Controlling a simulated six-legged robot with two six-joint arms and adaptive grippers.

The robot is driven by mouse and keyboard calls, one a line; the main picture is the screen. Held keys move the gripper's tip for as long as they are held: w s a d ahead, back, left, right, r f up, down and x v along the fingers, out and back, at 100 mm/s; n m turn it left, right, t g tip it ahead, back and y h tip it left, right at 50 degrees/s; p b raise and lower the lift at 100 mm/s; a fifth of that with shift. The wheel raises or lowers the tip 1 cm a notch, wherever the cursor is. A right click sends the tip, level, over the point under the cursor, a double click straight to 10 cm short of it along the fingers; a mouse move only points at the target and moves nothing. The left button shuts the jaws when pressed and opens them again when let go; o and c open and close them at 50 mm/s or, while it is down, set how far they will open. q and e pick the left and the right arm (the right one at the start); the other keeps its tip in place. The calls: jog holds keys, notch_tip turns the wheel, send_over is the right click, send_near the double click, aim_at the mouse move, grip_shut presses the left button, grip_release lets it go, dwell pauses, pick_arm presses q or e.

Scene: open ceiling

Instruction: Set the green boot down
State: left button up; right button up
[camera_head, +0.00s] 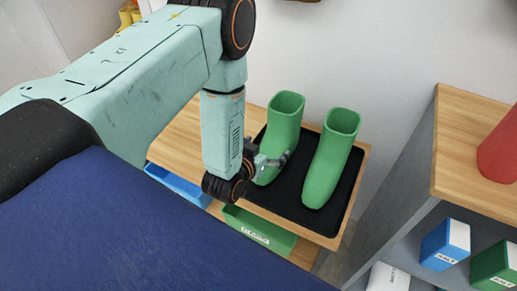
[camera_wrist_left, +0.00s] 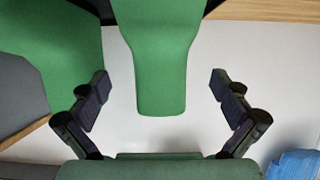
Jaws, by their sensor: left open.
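Two green boots stand upright side by side on a black mat in a wooden-rimmed tray (camera_head: 325,238): a left boot (camera_head: 283,120) and a right boot (camera_head: 328,160). My left gripper (camera_head: 270,162) is at the lower part of the left boot, and its arm hides a little of that side. In the left wrist view, my left gripper (camera_wrist_left: 160,88) has its two fingers spread wide. One green boot (camera_wrist_left: 160,45) shows between them with clear gaps on both sides. More green (camera_wrist_left: 50,45) fills the upper left there. My right gripper is not in view.
A blue bin (camera_head: 180,184) and a green bin (camera_head: 258,230) sit below the wooden top. At right, a wooden shelf unit (camera_head: 455,150) carries a red object (camera_head: 499,150), with a blue box (camera_head: 445,243) and a green box (camera_head: 492,266) lower down.

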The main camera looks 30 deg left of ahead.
aim_at(273, 142)
pick_arm(q)
jog(key=p+v, duration=0.1)
jog(key=v, duration=0.5)
jog(key=shift+s, duration=0.1)
dwell(0.3)
jog(key=b+x, duration=0.4)
jog(key=x, duration=0.8)
jog(key=shift+f, duration=0.15)
jog(key=shift+r+p, duration=0.55)
jog(key=shift+r, duration=1.1)
jog(key=shift+f, duration=0.1)
